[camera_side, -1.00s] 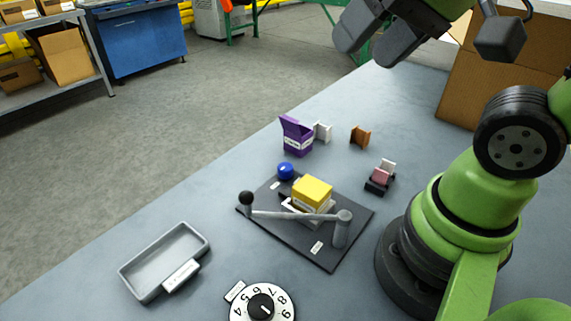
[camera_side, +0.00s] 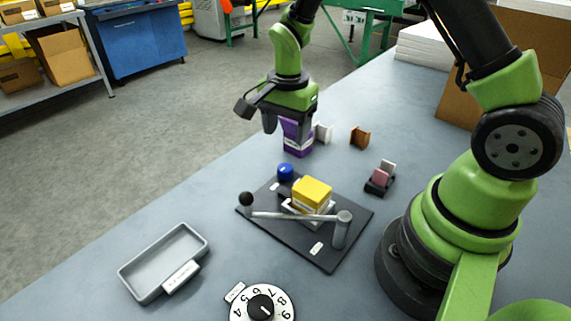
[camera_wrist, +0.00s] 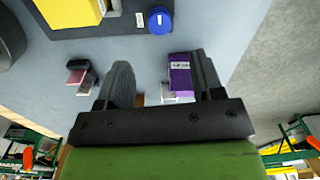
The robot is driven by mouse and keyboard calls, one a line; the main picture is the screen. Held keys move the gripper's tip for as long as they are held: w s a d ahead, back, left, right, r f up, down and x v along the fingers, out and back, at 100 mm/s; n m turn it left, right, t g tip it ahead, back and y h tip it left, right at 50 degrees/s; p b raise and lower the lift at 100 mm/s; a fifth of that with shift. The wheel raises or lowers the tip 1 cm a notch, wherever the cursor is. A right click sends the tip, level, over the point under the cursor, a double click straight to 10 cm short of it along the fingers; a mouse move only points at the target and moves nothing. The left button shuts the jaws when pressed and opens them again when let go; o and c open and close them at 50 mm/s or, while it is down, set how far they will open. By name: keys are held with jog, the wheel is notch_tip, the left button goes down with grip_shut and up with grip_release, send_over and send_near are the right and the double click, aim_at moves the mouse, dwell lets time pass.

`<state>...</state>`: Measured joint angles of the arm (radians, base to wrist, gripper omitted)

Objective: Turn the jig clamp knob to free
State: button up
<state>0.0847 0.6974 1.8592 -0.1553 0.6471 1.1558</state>
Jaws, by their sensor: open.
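The dark jig plate (camera_side: 268,226) lies on the table with a round blue knob (camera_side: 285,171) at its far left corner. A yellow block (camera_side: 312,190) sits on the plate behind a grey lever bar (camera_side: 290,216) with a black ball end. My gripper (camera_side: 284,132) is open and points down beyond the blue knob, by the purple box (camera_side: 298,146). In the wrist view my fingers (camera_wrist: 158,72) are apart, and the blue knob is clear of them.
A white and a brown piece (camera_side: 360,137) stand near the purple box. A small dark holder (camera_side: 380,180) with pink and white blocks is right of the plate. A grey tray (camera_side: 150,275) and a numbered dial (camera_side: 262,306) lie in front. Bare table surrounds them.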

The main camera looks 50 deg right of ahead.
aim_at(285, 167)
notch_tip(285, 167, down, 9)
jog(key=shift+f, duration=0.2)
jog(key=shift+w, duration=0.1)
jog(key=c, duration=0.9)
